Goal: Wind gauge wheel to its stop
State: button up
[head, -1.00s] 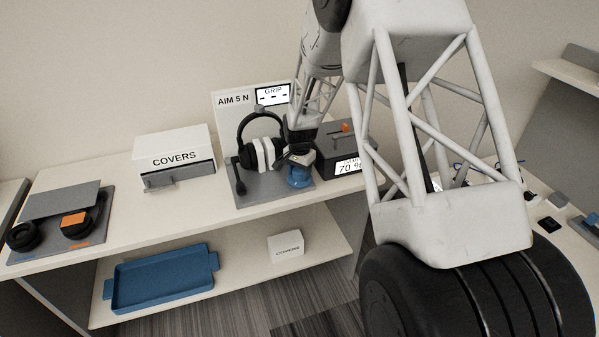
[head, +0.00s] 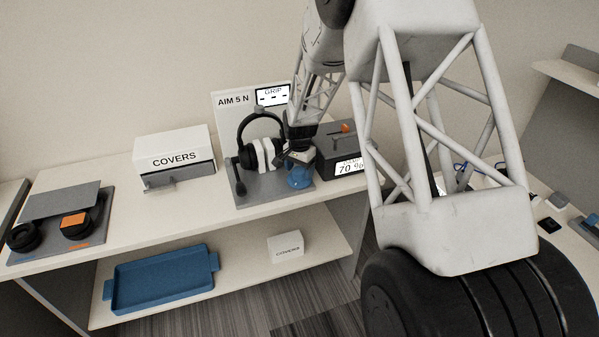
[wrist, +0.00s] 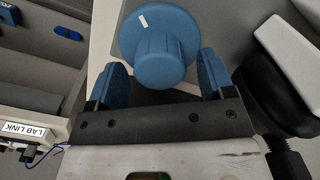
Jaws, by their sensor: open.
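The gauge wheel is a blue knob (head: 300,177) on the grey base of the grip gauge, below the headset. In the wrist view the wheel (wrist: 160,48) shows a round flange with a white mark at its upper left and a ribbed grip. My gripper (head: 297,160) is at the wheel in the head view. In the wrist view my gripper (wrist: 162,85) is open, one blue finger on each side of the wheel's near part, with a visible gap on both sides. The gauge display (head: 272,95) reads "GRIP" with dashes, next to "AIM 5 N".
The black headset (head: 262,135) with white pads stands just left of my gripper. A dark box (head: 340,150) reading 70 % stands close on the right. A covers box (head: 175,150) and a grey mat with ear cushions lie farther left. A blue tray (head: 163,279) is on the lower shelf.

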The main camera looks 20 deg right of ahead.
aim_at(299, 170)
jog(key=shift+r, duration=3.15)
jog(key=n, duration=0.4)
jog(key=shift+n, duration=0.4)
jog(key=n, duration=0.5)
jog(key=shift+r, duration=0.1)
jog(key=n, duration=0.5)
jog(key=shift+r+n, duration=0.1)
jog(key=shift+n, duration=0.2)
jog(key=n, duration=0.5)
jog(key=shift+f, duration=3.85)
